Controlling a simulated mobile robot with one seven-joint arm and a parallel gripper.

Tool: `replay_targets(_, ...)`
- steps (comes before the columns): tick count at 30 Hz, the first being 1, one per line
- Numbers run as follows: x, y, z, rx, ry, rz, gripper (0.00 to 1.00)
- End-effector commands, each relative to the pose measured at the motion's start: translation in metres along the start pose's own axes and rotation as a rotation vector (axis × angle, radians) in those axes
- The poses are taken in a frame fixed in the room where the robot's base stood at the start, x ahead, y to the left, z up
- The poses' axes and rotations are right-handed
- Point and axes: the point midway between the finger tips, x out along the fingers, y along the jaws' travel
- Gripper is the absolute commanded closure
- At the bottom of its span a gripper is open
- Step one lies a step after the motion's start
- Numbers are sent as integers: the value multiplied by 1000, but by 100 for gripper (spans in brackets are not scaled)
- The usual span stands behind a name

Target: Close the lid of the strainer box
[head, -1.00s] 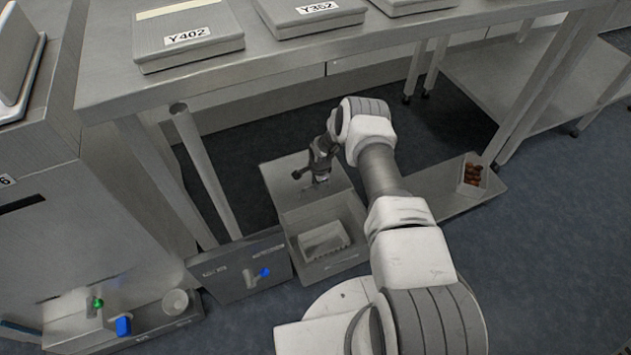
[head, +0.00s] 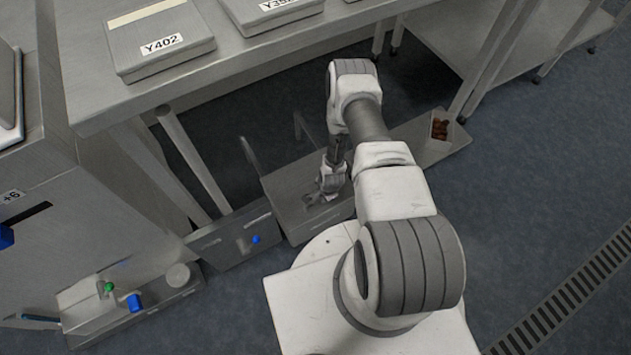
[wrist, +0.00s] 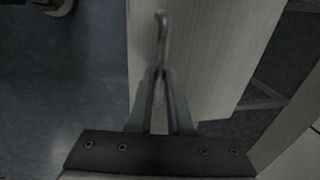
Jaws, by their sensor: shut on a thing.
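The strainer box (head: 298,234) stands on the floor under the steel table. Its grey lid (head: 285,190) now lies over the top of the box and hides the inside. I cannot tell whether the lid rests fully on the rim. My gripper (head: 322,196) is over the lid's front part, partly hidden by my arm. In the wrist view my gripper (wrist: 157,78) is shut on the lid's metal handle (wrist: 162,35), with the pale lid (wrist: 205,50) behind it.
A steel table (head: 120,105) with labelled cases, one a Y402 case (head: 160,42), overhangs the box. A grey panel unit with a blue knob (head: 225,243) stands left of the box. A small container of dates (head: 440,124) sits to the right.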

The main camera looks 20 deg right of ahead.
Motion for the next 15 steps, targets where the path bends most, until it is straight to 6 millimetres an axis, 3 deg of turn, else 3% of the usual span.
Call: replay_targets(15, -2, 14, -1, 1, 0, 7, 100)
